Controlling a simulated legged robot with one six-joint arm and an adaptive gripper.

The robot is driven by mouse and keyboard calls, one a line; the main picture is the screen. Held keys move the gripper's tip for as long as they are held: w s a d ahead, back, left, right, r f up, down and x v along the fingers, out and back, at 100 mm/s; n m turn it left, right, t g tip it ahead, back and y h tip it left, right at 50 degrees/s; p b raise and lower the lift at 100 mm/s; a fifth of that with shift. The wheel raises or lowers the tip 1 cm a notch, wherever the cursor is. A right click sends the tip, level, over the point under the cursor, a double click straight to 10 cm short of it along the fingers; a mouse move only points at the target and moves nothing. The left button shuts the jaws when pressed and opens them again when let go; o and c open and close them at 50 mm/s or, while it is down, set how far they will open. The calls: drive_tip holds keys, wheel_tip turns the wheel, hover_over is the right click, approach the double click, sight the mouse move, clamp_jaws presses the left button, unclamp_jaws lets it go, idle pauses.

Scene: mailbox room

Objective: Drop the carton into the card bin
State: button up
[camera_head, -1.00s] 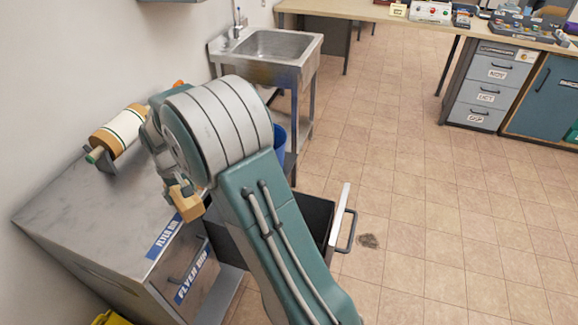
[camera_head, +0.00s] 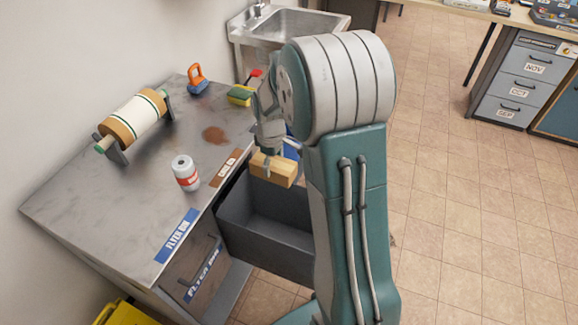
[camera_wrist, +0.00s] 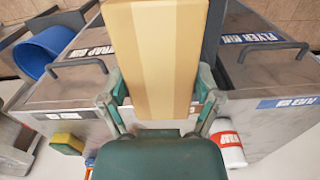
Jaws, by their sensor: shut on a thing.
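The tan carton (camera_head: 275,170) is held in my gripper (camera_head: 268,160), which is shut on it. In the head view they are above the open dark grey drawer (camera_head: 265,254), near its far end. The brown label (camera_head: 227,168) on the counter edge by this drawer seems to read card bin. In the wrist view the carton (camera_wrist: 155,45) fills the upper middle between the fingers of my gripper (camera_wrist: 160,108). It hides most of the drawer there; a dark strip of it (camera_wrist: 212,32) shows beside the carton.
The metal counter (camera_head: 110,205) holds a white-and-red can (camera_head: 186,173), a roll on a stand (camera_head: 133,117), a sponge (camera_head: 240,95) and a brown stain (camera_head: 214,135). A closed flyer bin drawer (camera_head: 200,280) is nearer. A sink (camera_head: 295,25) stands behind. Floor at right is clear.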

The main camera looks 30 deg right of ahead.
sight(287, 165)
drive_tip(key=s+d+n, duration=0.2)
drive_tip(key=shift+s+d+f, duration=0.15)
drive_tip(key=shift+s+d, duration=0.15)
drive_tip(key=shift+d, duration=0.05)
drive_tip(key=shift+s+d+f+n, duration=0.15)
drive_tip(key=shift+s+n, duration=0.2)
drive_tip(key=shift+n, duration=0.05)
drive_tip(key=shift+f, duration=2.95)
drive_tip(key=o, duration=0.9)
drive_tip(key=shift+r, duration=0.15)
wheel_tip(287, 165, up, 12)
drive_tip(key=shift+w+f, duration=0.1)
drive_tip(key=shift+f, duration=0.15)
drive_tip(key=shift+r, duration=0.1)
